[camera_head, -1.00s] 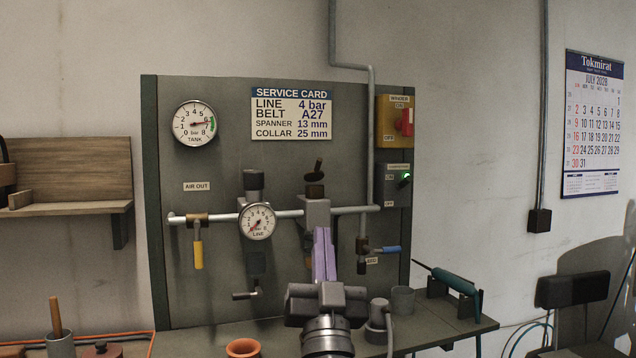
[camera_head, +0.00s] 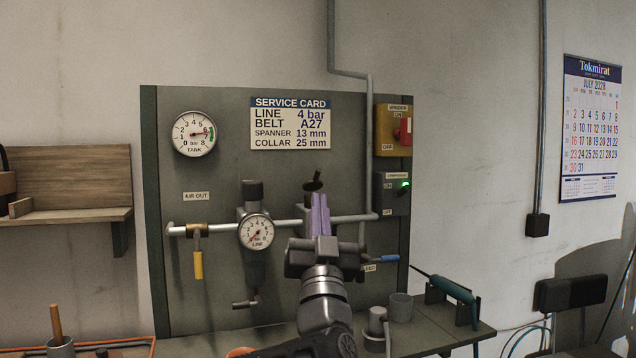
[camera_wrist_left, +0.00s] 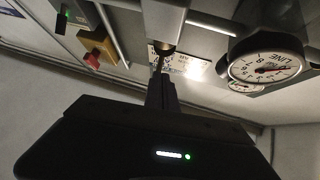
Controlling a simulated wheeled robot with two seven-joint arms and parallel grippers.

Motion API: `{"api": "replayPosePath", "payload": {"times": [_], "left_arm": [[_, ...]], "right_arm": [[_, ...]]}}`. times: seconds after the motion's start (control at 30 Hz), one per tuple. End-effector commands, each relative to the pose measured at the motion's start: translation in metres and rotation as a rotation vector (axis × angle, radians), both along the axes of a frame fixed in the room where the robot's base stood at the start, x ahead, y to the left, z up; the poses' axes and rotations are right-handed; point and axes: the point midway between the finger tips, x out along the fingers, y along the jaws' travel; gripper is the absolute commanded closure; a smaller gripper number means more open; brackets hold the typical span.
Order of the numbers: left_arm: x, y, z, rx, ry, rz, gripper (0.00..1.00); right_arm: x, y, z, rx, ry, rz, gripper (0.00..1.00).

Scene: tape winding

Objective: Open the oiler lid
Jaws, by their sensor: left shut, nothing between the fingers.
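The oiler stands on the air pipe to the right of the line gauge, mostly hidden behind my left gripper in the head view. Its dark lid (camera_head: 313,185) shows just above my fingertips and looks tilted, with a short stub on top. My left gripper (camera_head: 319,196) points up in front of the oiler, its purple fingers shut and empty. In the left wrist view, which is upside down, the grey oiler body (camera_wrist_left: 163,18) is at the top, and the shut fingers (camera_wrist_left: 160,82) reach close to its brownish neck. I cannot tell whether they touch the lid.
The line gauge (camera_head: 256,231) and regulator are close on the left. A yellow-handled valve (camera_head: 198,264) hangs further left. A blue-handled valve (camera_head: 384,259) is at the right. A grey cup (camera_head: 401,307) and a teal tool (camera_head: 446,287) are on the bench.

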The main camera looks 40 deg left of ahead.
Motion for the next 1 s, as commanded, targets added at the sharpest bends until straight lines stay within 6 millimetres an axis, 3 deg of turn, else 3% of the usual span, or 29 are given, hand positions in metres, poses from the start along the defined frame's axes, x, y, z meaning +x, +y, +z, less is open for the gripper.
{"api": "replayPosePath", "payload": {"times": [0.1,0.3,0.77,1.0], "left_arm": [[0.013,0.010,0.017,0.000,0.000,0.000,1.00],[0.024,0.020,0.030,0.000,0.001,-0.001,1.00],[0.026,0.021,0.032,-0.001,0.001,-0.001,1.00],[0.026,0.021,0.038,-0.028,0.020,-0.002,1.00]], "right_arm": [[0.000,0.000,0.008,0.000,0.000,0.000,1.00],[0.000,0.000,0.012,0.000,0.000,0.000,1.00],[0.000,0.000,0.013,0.000,0.000,0.000,1.00],[0.000,0.000,0.022,0.000,0.000,0.000,1.00]]}}
